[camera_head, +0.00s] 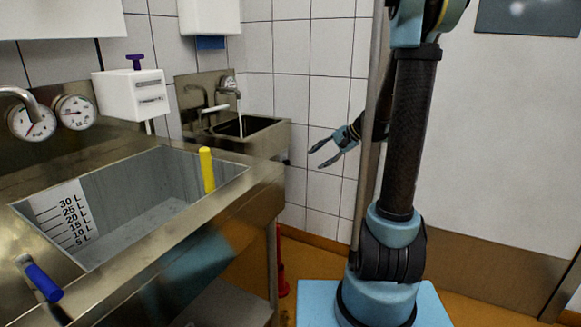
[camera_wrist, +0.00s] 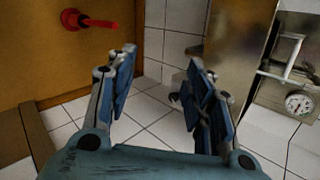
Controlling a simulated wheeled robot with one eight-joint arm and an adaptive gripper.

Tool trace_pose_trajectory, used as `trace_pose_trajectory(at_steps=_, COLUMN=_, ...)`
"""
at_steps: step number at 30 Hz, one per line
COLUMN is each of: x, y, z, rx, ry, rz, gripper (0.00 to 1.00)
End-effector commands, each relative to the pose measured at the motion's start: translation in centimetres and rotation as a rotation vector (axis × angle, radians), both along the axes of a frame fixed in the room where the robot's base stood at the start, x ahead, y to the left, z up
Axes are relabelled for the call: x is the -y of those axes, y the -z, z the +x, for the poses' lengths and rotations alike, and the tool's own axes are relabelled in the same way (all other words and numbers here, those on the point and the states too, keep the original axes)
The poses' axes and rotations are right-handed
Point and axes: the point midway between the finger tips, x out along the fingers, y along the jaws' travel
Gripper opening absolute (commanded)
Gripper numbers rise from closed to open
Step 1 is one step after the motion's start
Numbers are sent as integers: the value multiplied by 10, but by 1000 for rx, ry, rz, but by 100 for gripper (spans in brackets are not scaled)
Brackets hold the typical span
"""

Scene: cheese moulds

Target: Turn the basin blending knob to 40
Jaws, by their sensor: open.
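The steel basin (camera_head: 262,172) stands at the left in the head view, with a litre scale inside. Behind it is a white box (camera_head: 133,95) with a purple knob (camera_head: 135,61) on top; I cannot tell for certain which control is the blending knob. Two round dials (camera_head: 74,112) sit on the panel to the left of the box, their figures too small to read. My gripper (camera_head: 318,156) is open and empty, in the air right of the basin, apart from the controls. Its two spread fingers also show in the wrist view (camera_wrist: 163,58).
A yellow upright cylinder (camera_head: 207,170) stands at the basin's back right, and a blue-handled lever (camera_head: 43,283) at its front left. A small sink (camera_head: 250,136) with a tap is at the back. A red object (camera_wrist: 90,20) stands on the brown floor.

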Motion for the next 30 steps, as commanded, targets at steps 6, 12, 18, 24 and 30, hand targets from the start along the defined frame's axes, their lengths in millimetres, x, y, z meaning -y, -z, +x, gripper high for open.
trace_pose_trajectory(at_steps=6, x=-3, y=11, z=51, rx=-34, ry=52, rz=134, gripper=48)
trace_pose_trajectory(at_steps=12, x=-3, y=26, z=92, rx=-67, ry=93, rz=256, gripper=48)
trace_pose_trajectory(at_steps=18, x=0, y=45, z=129, rx=-100, ry=131, rz=381, gripper=48)
trace_pose_trajectory(at_steps=24, x=6, y=69, z=160, rx=-135, ry=161, rz=504, gripper=48)
trace_pose_trajectory(at_steps=30, x=14, y=97, z=186, rx=-172, ry=185, rz=629, gripper=48)
